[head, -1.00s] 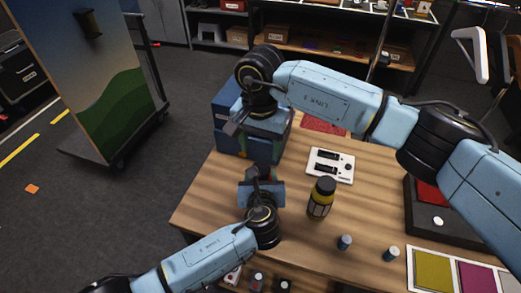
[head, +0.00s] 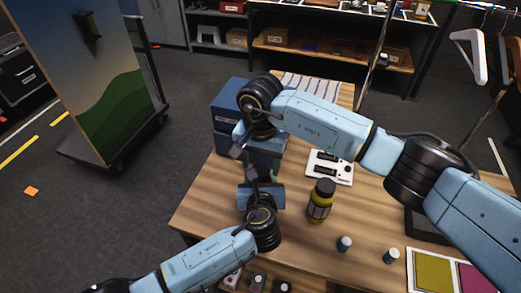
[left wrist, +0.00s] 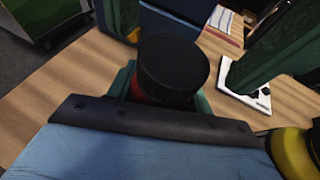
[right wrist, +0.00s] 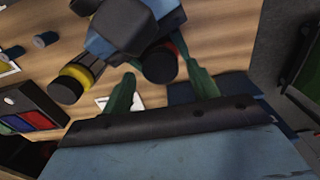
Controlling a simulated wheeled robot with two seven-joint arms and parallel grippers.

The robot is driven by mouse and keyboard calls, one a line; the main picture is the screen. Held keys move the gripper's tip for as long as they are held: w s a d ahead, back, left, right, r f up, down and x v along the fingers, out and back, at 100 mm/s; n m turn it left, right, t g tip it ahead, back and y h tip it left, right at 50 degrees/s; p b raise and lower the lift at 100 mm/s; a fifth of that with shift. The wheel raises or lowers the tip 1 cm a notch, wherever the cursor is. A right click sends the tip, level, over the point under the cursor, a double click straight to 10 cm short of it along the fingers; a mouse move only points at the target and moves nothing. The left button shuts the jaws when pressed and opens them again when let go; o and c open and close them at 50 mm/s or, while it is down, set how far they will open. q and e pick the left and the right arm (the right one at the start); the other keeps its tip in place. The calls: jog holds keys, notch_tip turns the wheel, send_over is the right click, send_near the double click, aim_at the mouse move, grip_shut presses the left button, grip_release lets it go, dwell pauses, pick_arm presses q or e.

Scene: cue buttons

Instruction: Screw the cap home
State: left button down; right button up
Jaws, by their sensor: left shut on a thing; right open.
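My left gripper (left wrist: 165,88) is shut on a bottle with a red body and a wide black cap (left wrist: 173,66). Only a sliver of red shows below the cap; how far the cap is seated cannot be told. In the head view both grippers largely hide the bottle. My right gripper (right wrist: 158,62) is open, its green fingers pointing down over the left gripper. In the right wrist view the cap (right wrist: 158,66) lies between the fingertips, with no clear contact. In the left wrist view the right fingers stand on both sides of the cap, apart from it.
A yellow bottle with a black lid (head: 320,202) stands just right of the grippers. A white switch panel (head: 329,167) lies behind it. Two small blue-grey cylinders (head: 344,243) stand at the front right. A blue box (head: 228,128) stands at the table's back left.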

jog(key=shift+f, duration=0.9)
jog(key=shift+c, duration=0.2)
jog(key=c, duration=1)
jog(key=shift+o, duration=0.2)
jog(key=shift+m, duration=1.6)
jog(key=o, duration=1.1)
